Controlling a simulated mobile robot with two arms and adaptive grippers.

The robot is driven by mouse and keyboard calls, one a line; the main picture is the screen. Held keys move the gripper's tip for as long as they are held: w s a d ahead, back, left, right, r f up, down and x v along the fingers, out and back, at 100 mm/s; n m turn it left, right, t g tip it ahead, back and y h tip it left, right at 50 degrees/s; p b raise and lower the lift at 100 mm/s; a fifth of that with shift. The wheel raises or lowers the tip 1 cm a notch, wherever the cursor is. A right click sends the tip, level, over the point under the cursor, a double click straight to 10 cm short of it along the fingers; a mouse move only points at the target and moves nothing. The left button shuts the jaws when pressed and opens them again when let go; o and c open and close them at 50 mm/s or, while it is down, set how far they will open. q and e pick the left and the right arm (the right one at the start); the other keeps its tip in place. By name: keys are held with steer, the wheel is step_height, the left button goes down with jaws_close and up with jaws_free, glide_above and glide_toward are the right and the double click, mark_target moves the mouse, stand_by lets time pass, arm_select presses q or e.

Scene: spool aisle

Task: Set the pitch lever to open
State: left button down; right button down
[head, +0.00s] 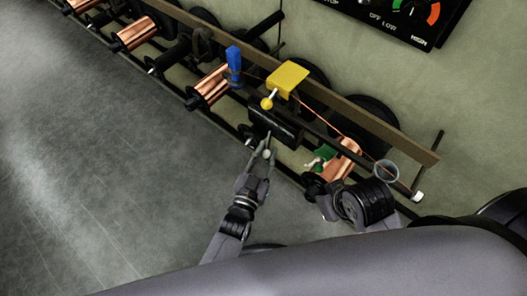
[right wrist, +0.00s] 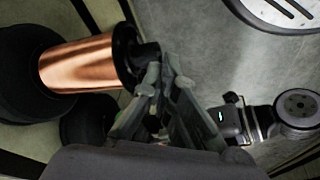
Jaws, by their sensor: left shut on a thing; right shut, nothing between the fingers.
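A yellow block (head: 288,78) with a yellow ball knob (head: 267,103) on a short pale stem stands on the rack rail. A black box (head: 276,122) sits just below it. My left gripper (head: 262,148) is below the black box, shut on a small pale rounded thing (head: 267,154). Its fingers cover most of that thing, so I cannot tell whether it is the pitch lever. The yellow knob is apart from the gripper. My right gripper (right wrist: 160,92) is shut and empty, close by the black end of a copper spool (right wrist: 78,66). No open marking is readable.
A rack with several copper spools (head: 136,34) runs along the wall. A blue upright piece (head: 234,62) and a green piece (head: 322,156) are on it. A control panel (head: 405,16) hangs at upper right. The grey floor (head: 95,150) at left is clear.

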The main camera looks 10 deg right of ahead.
arm_select(q)
steer(key=shift+d, duration=0.1)
stand_by(0.3)
steer(key=c, duration=1.7)
jaws_free()
steer(key=shift+o, duration=0.2)
steer(key=shift+s, duration=0.1)
steer(key=v, duration=1.2)
steer(key=shift+f, duration=0.1)
